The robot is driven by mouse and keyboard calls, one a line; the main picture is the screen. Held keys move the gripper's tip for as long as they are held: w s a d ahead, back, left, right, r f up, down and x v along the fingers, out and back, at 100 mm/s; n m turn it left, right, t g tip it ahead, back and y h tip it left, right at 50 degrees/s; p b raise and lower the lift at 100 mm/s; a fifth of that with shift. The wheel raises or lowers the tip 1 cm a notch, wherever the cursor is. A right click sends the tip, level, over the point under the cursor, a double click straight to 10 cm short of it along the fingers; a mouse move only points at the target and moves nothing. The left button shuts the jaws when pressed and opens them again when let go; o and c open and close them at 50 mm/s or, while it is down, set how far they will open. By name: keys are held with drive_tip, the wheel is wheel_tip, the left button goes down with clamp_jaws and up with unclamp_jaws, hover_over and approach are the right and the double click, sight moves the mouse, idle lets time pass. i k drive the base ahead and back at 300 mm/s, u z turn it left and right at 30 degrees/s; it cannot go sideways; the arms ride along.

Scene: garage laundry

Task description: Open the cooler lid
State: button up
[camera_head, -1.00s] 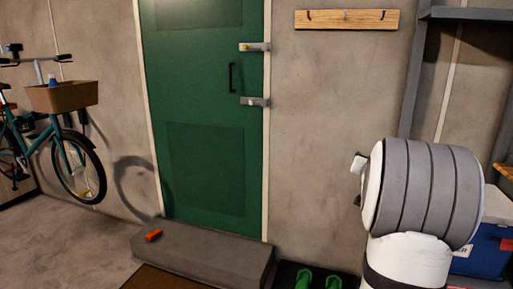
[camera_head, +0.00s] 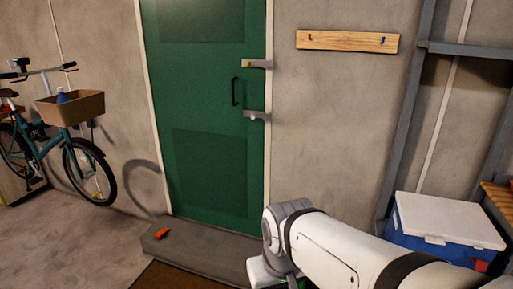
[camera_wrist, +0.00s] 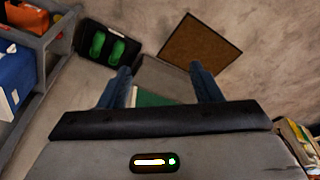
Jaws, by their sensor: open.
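The cooler (camera_head: 440,240) is a blue box with a white lid (camera_head: 450,215) at the right of the head view, beside the metal shelf. Its lid lies flat and closed. In the wrist view, part of a blue box that looks like the cooler (camera_wrist: 14,75) shows at the left edge. My gripper (camera_wrist: 165,78) is open, its two dark fingers apart with nothing between them. It points down toward the floor and step, well away from the cooler. In the head view my arm crosses the lower right and the gripper fingers are hidden.
A grey shelf frame (camera_head: 408,120) stands around the cooler's back side. A concrete step (camera_head: 205,240) with an orange object (camera_head: 162,233) lies below the green door (camera_head: 208,120). Green boots (camera_wrist: 108,46) stand on a dark tray. A bicycle (camera_head: 60,140) is at the left.

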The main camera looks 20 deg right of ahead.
sight(438, 220)
drive_tip(key=z, duration=2.8)
drive_tip(key=i, duration=0.4)
drive_tip(key=z, duration=0.05)
